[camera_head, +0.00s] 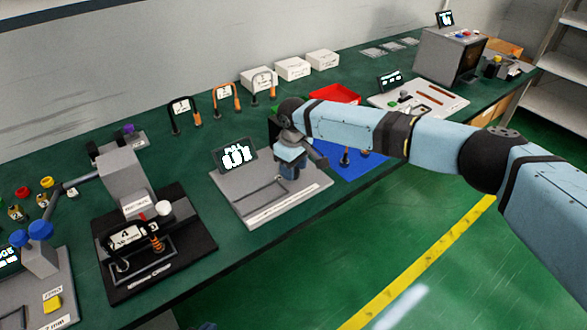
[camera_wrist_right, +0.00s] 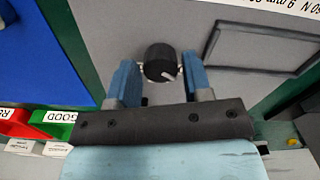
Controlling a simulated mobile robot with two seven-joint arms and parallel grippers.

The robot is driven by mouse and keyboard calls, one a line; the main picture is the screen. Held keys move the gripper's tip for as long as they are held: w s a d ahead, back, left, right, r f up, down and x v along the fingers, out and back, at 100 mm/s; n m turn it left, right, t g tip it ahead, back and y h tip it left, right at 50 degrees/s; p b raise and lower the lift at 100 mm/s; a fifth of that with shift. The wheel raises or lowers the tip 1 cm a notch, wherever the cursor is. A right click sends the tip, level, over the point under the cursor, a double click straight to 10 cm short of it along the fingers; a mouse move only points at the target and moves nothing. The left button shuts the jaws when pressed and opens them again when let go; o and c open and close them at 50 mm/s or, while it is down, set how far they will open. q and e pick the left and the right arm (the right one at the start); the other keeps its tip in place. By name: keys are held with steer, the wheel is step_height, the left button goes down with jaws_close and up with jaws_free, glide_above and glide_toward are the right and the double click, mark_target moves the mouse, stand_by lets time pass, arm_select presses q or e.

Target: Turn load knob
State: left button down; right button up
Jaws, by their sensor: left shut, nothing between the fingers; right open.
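The load knob (camera_wrist_right: 162,62) is black and round with a white pointer mark, standing on a grey panel in the right wrist view. The blue fingers of my right gripper (camera_wrist_right: 161,74) are open, one on each side of the knob. Small gaps seem to separate fingers and knob; contact is not clear. In the head view my right gripper (camera_head: 289,168) points down over the right part of the grey station (camera_head: 250,205), which has a small dark display (camera_head: 235,155). There the gripper and arm hide the knob.
A black-based press (camera_head: 135,270) stands left of the station, and a blue mat (camera_head: 350,168) lies to its right. Red (camera_head: 335,94) and green bins sit behind my right arm. A grey box unit (camera_head: 445,55) stands at the far right end of the green bench.

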steer(key=shift+f, duration=0.3)
steer(key=c, duration=0.7)
steer(key=shift+o, duration=0.2)
